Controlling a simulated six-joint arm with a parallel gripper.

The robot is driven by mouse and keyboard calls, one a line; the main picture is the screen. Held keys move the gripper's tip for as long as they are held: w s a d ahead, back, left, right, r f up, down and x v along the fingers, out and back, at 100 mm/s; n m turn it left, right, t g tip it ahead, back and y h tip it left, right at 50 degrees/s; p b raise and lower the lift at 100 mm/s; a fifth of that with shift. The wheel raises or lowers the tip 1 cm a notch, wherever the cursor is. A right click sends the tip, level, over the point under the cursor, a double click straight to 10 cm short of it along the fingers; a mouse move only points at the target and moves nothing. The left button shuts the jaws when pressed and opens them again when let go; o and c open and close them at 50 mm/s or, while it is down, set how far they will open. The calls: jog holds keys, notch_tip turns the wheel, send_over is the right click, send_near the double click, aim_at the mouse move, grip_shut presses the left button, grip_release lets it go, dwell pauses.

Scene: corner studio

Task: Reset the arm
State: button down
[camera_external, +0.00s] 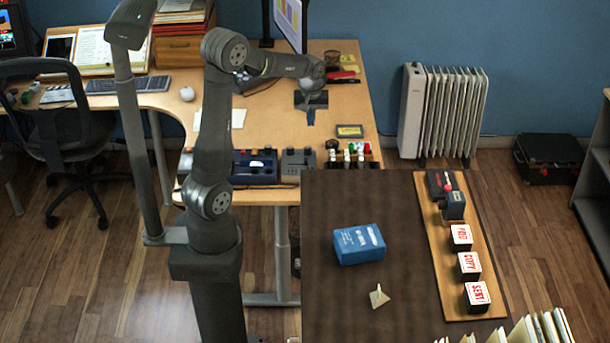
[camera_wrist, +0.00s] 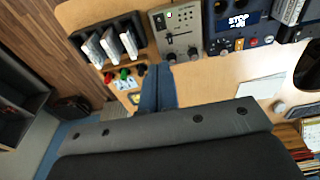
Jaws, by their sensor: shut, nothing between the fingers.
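My arm rises from its base at the left of the dark table in the external view and reaches back over the wooden desk. My gripper (camera_external: 311,121) hangs above the desk, pointing down, with its blue fingers together and nothing between them. In the wrist view my gripper (camera_wrist: 158,70) also shows its blue fingers side by side and shut, over the desk near a grey control box (camera_wrist: 177,30).
The dark table (camera_external: 350,300) bears a blue box (camera_external: 359,244), a small beige pyramid (camera_external: 379,296) and a wooden board (camera_external: 430,225) with stamps. The desk (camera_external: 345,65) holds a monitor (camera_external: 289,22), a keyboard (camera_external: 128,85) and consoles (camera_external: 256,167). A radiator (camera_external: 441,112) stands right.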

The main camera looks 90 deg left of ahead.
jog(key=shift+a+f, duration=0.1)
jog(key=shift+f, duration=0.8)
